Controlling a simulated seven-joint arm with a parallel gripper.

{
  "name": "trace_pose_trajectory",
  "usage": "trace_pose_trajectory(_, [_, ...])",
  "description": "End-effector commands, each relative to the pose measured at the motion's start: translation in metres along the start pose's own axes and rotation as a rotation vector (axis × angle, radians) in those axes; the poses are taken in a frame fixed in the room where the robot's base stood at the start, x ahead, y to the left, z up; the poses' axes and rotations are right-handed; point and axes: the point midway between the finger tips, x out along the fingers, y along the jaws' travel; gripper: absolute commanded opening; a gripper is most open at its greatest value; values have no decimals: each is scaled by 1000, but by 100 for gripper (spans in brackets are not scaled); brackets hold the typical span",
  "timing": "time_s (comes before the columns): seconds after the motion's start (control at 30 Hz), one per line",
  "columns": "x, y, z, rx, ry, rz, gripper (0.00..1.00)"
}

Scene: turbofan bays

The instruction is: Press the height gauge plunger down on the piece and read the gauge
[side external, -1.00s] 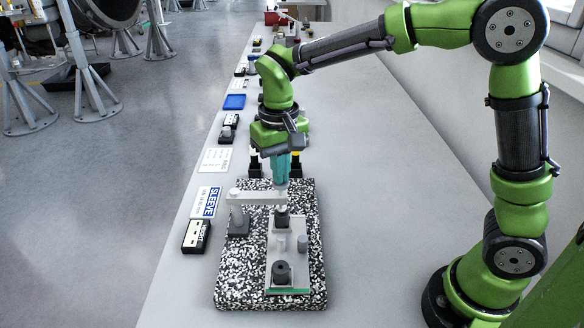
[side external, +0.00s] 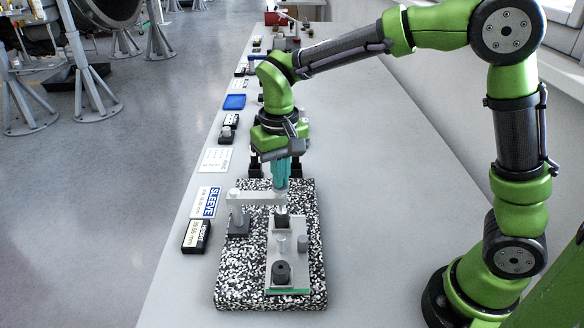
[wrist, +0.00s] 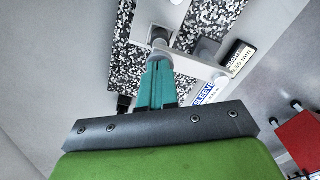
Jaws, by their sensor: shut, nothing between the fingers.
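The height gauge has a light arm (side external: 250,196) on a grey post (side external: 239,222), standing on a speckled black-and-white slab (side external: 240,275). Its plunger is below my gripper (side external: 281,186) at the arm's end. The teal fingers are shut with nothing between them, and their tips appear to touch the plunger top, also in the wrist view (wrist: 160,50). A dark round piece (side external: 282,221) sits under the plunger on a grey plate (side external: 273,252); contact is partly hidden. The black gauge display (side external: 196,237) shows a number in mm, its digits too small to read surely.
A SLEEVE card (side external: 207,202) lies behind the display. A dark knob-like cylinder (side external: 281,271) and a light peg (side external: 302,243) stand on the plate. A white card (side external: 215,159) and blue tray (side external: 235,102) line the table's left edge. The table right of the slab is clear.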

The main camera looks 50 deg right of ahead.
Motion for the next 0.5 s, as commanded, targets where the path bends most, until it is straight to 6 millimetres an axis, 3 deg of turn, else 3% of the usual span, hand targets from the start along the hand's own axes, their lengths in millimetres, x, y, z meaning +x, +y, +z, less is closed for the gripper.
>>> trace_pose_trajectory(0.17, [1,0,0,-3,-3,3,0])
trace_pose_trajectory(0.5, [-28,0,0,-1,0,1,0])
